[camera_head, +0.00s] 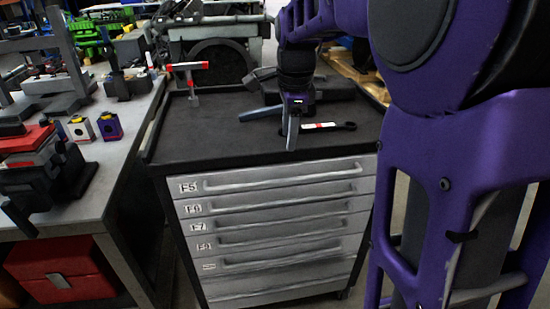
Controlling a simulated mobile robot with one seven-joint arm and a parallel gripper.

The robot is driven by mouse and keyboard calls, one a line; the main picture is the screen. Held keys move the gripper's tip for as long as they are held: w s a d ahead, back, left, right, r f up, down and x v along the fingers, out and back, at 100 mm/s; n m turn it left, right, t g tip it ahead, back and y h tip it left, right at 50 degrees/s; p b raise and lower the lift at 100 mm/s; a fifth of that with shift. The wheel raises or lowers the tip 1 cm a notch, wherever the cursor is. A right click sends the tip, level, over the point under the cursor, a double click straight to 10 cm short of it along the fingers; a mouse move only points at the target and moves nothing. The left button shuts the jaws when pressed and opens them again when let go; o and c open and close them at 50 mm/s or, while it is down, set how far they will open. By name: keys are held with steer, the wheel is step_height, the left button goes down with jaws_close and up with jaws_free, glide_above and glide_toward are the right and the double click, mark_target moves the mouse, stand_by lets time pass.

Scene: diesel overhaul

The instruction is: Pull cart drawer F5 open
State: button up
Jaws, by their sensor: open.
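Drawer F5 (275,184) is the top drawer of the grey tool cart, with a label at its left end. It appears closed, its front in line with the drawers below. A long silver bar handle (285,177) runs across it. My gripper (268,130) is above the cart's dark top, apart from the drawer and its handle. Its fingers are spread, one toward the left and one pointing down toward the front edge. Nothing shows between them.
A workbench (95,165) with small boxes stands close on the left, with a red toolbox (65,270) below. My purple arm fills the right side.

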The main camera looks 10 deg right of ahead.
mark_target(285, 180)
steer(key=w+f, duration=0.1)
steer(key=f, duration=0.3)
steer(key=w+f+b, duration=0.1)
steer(key=f, duration=0.4)
steer(key=w+f+b, duration=0.1)
steer(key=f, duration=0.4)
steer(key=shift+f, duration=0.15)
jaws_close()
stand_by(0.8)
